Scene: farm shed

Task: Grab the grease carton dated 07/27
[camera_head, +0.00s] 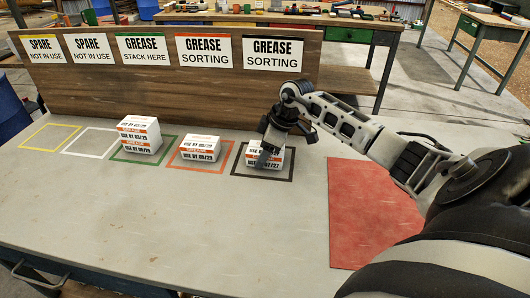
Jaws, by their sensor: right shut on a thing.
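The grease carton dated 07/27 (274,163) is a white box with orange and black print, standing inside the black outline at the right of the row. My right gripper (268,158) comes down over it from above and is shut on it; the fingers cover part of its top and front. Another white carton (201,150), which seems to read 05/29, sits in the orange outline. A taller white stack of cartons (140,138) stands in the green outline, its label seeming to read 05/29. My left gripper is not in view.
A wooden board behind the row carries signs: two SPARE, a GREASE STACK HERE sign (145,49) and two GREASE SORTING signs. The yellow outline (50,137) and white outline (92,142) are empty. A red mat (365,215) lies bare at right. The front tabletop is clear.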

